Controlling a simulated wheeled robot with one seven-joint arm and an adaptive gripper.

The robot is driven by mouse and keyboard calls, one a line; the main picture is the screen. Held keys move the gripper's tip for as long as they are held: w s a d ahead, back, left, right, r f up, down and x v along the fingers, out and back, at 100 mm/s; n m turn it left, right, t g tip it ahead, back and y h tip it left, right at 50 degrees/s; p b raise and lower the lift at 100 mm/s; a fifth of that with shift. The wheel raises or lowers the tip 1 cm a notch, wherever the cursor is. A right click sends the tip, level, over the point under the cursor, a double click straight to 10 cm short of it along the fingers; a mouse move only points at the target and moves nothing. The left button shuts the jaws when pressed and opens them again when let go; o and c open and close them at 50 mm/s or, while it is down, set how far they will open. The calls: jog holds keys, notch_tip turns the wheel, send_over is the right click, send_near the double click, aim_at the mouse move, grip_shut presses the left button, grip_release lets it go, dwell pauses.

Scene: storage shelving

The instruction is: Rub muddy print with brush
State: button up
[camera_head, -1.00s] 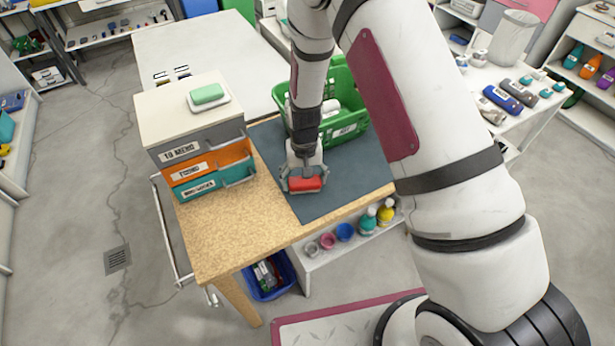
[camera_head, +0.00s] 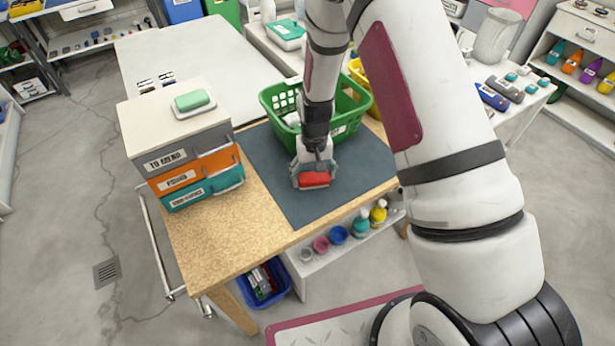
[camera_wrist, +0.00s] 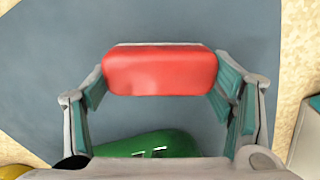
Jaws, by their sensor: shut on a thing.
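My gripper (camera_head: 313,177) is shut on a red brush (camera_head: 315,180), with a finger at each end. The wrist view shows the brush's smooth red back (camera_wrist: 160,72) between the teal-padded fingers. The brush is low at the dark blue-grey mat (camera_head: 275,180); I cannot tell whether it touches. No muddy print shows on the visible part of the mat; whether one lies under the brush cannot be seen.
A green basket (camera_head: 277,103) stands behind my gripper on the workbench (camera_head: 225,245). At left is a stack of labelled drawers (camera_head: 185,150) with a green soap-like block (camera_head: 192,100) on top. Bare mat lies left and front of the brush. Coloured bottles (camera_head: 361,222) stand on a lower shelf.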

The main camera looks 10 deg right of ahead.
jog(key=shift+w+d+b, duration=0.15)
jog(key=shift+w+d, duration=0.1)
jog(key=shift+d, duration=0.55)
jog(key=shift+w+d+b, duration=0.15)
jog(key=shift+w+d, duration=0.15)
jog(key=shift+d, duration=0.45)
jog(key=shift+w+d+b, duration=0.15)
jog(key=shift+w+d, duration=0.1)
jog(key=shift+d, duration=0.55)
jog(key=shift+r, duration=0.1)
jog(key=shift+r+p, duration=0.95)
jog(key=shift+r, duration=2.05)
jog(key=shift+r, duration=0.1)
jog(key=shift+r+p, duration=0.4)
jog(key=shift+r, duration=1)
